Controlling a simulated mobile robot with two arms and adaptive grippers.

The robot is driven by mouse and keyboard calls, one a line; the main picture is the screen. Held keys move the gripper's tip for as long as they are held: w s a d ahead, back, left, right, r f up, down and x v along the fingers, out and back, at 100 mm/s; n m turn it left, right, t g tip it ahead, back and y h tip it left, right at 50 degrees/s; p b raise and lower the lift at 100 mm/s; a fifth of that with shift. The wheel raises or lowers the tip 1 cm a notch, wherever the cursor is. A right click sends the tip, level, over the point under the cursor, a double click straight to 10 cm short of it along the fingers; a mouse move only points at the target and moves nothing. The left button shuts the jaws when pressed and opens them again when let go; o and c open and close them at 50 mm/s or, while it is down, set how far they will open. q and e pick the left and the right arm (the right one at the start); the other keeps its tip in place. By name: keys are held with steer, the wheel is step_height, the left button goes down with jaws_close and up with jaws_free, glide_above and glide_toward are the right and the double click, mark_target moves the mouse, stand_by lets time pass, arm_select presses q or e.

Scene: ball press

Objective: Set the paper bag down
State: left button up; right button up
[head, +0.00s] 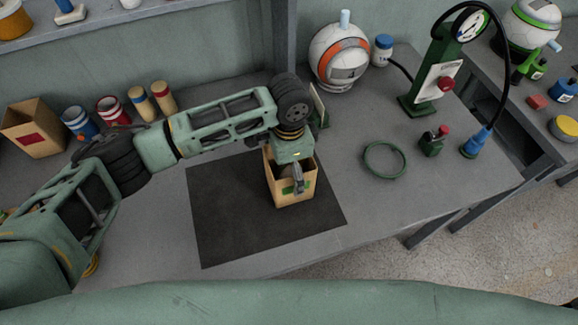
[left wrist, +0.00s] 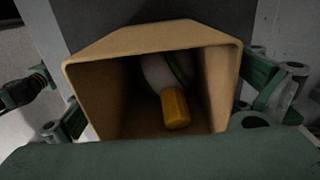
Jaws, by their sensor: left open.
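The paper bag (head: 291,198) is an open tan box-like bag with a green mark on its side. It stands upright on the dark mat (head: 225,225) in the head view. In the left wrist view I look down into the bag (left wrist: 100,105); a whitish rounded thing with a green stripe and a yellow end (left wrist: 175,108) lies inside. My left gripper (head: 293,180) is over the bag, with its green fingers spread on either side of it in the left wrist view. It is open and not clamped on the bag. My right gripper is not in view.
A white ball with an orange band (head: 340,55) and a green press with a gauge (head: 437,70) stand behind and to the right. A green ring (head: 384,160) lies right of the mat. Another bag (head: 35,128) and several cans stand at left. The mat's front is clear.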

arm_select(q)
step_height(320, 180, up, 12)
steer(key=b, duration=0.2)
stand_by(0.4)
stand_by(0.4)
